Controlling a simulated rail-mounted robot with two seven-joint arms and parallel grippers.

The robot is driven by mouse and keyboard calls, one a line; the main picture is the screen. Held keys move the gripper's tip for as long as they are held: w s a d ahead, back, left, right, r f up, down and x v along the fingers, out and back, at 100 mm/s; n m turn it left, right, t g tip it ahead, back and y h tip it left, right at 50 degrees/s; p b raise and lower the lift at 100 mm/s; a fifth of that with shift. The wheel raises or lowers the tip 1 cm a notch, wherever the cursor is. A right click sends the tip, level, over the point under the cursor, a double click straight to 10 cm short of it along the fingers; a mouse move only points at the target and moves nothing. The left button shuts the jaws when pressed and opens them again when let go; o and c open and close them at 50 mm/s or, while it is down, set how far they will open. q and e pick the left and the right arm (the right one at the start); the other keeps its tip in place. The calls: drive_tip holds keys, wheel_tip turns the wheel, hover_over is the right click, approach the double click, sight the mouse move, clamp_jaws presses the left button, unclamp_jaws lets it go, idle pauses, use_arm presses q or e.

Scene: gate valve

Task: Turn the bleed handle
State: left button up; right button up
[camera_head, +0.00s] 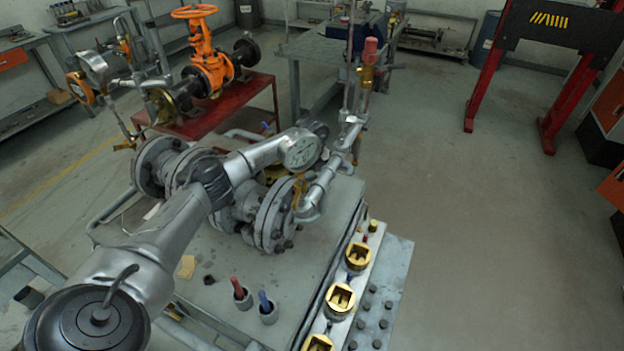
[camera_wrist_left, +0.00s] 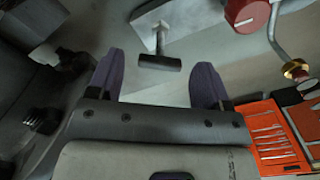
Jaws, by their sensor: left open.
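My left gripper (camera_wrist_left: 158,68) is open, with one purple finger on each side of the handle in the picture. Nothing shows the fingers touching it, and the depth gap is unclear. In the head view my left arm reaches in from the lower left, and its gripper (camera_head: 318,130) is small and dark beside the pipework; its fingertips cannot be made out. I cannot pick out the handle there. My right gripper is not in view.
A flanged grey valve body (camera_head: 270,215) sits on the bench under my arm. A red-capped brass fitting (camera_head: 370,62) stands to the right on upright pipework. An orange handwheel valve (camera_head: 208,60) is behind. Brass sockets (camera_head: 340,300) line the bench's right edge. Open floor lies to the right.

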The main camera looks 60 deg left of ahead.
use_arm(q)
drive_tip(key=shift+f, duration=0.95)
drive_tip(key=c, duration=0.9)
